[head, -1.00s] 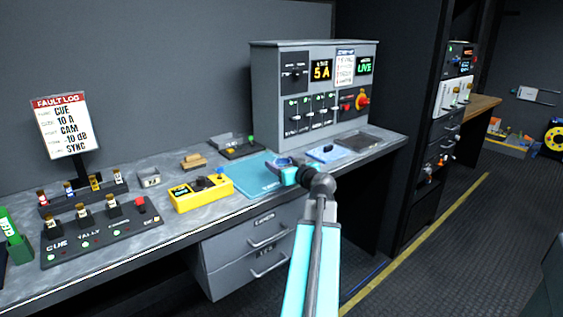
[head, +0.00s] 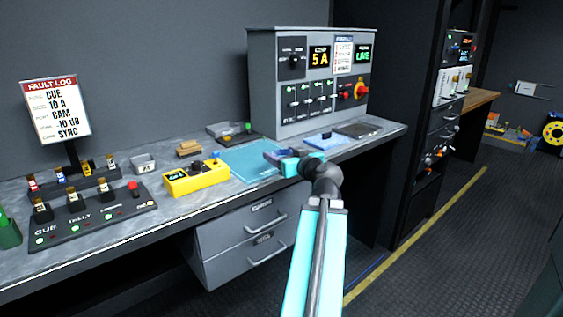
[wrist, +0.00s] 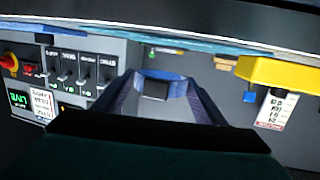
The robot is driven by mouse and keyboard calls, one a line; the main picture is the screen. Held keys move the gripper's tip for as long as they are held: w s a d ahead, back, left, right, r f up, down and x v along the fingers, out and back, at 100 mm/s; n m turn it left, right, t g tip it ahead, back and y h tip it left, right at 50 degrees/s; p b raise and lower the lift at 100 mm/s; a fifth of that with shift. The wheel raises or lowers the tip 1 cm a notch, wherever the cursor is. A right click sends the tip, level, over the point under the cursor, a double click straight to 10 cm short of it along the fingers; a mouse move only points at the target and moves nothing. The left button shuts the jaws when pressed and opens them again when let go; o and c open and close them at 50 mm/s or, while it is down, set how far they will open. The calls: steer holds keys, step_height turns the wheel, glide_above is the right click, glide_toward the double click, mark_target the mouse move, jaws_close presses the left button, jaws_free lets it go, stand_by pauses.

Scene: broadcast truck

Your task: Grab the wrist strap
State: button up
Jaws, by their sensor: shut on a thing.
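My gripper (head: 287,158) is at the right edge of the teal mat on the workbench, with its jaws closed. It is shut on the wrist strap, a blue band with a dark piece. The strap (wrist: 163,76) shows between the two dark fingers in the wrist view. In the head view it is small and partly hidden by the gripper, and I cannot tell whether it touches the mat.
The teal mat (head: 248,164) lies on the grey workbench (head: 110,225). A yellow box (head: 196,178) stands left of the mat. A blue pad (head: 325,140) and a dark tray (head: 358,130) lie to the right. The control console (head: 312,85) stands behind. Drawers (head: 245,245) are below.

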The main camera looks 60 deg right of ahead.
steer(key=shift+s+a+b, duration=0.85)
steer(key=shift+a+b, duration=0.2)
steer(key=shift+b, duration=1.7)
steer(key=shift+s+a+r+b, duration=0.1)
steer(key=shift+s+a+b, duration=0.25)
steer(key=shift+b, duration=0.4)
